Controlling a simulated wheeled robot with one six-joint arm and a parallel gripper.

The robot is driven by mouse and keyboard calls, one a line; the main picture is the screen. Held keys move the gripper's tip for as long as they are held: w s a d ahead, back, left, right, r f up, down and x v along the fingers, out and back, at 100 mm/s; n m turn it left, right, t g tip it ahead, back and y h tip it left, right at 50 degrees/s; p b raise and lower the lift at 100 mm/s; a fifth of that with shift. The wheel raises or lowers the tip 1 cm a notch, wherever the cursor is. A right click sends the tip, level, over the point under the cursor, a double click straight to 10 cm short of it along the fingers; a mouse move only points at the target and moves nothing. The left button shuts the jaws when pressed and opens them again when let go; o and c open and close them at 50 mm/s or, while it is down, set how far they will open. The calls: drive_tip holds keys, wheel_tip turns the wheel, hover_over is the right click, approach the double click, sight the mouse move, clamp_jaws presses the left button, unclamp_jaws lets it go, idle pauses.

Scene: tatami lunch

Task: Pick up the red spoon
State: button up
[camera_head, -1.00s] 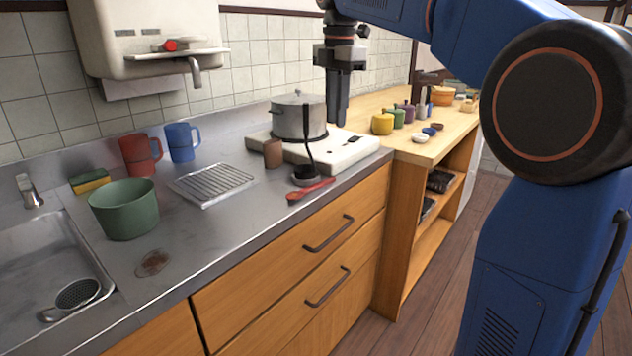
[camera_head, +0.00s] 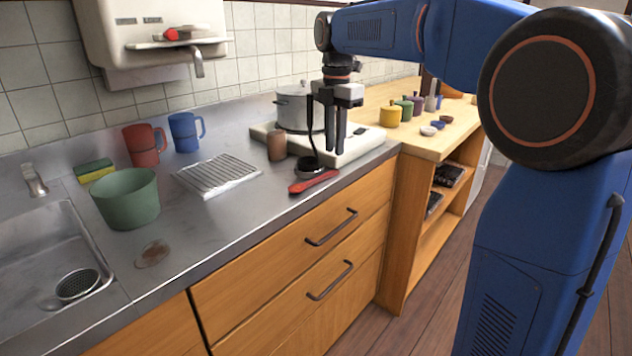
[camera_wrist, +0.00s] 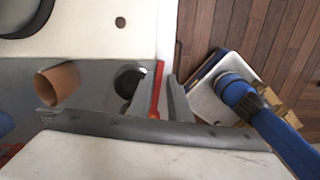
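My gripper (camera_head: 335,148) points down above the counter, just over and behind the spoon. In the wrist view my gripper (camera_wrist: 162,92) has its two fingers apart, and part of the red spoon (camera_wrist: 158,78) shows in the gap between them, closer to the left finger. The gripper looks empty. The exact height of the fingertips above the spoon is hard to judge.
A pot (camera_head: 298,108) stands on the white stove (camera_head: 355,147) close behind the gripper. A brown cup (camera_head: 276,146) stands left of the ladle. A wire rack (camera_head: 216,175) and a green bowl (camera_head: 127,198) are further left.

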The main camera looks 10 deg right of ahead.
sight(333, 171)
drive_tip(key=shift+s+a+f, duration=0.1)
drive_tip(key=shift+f, duration=1.45)
drive_tip(key=shift+a+f, duration=0.1)
drive_tip(key=shift+f, duration=1.4)
clamp_jaws()
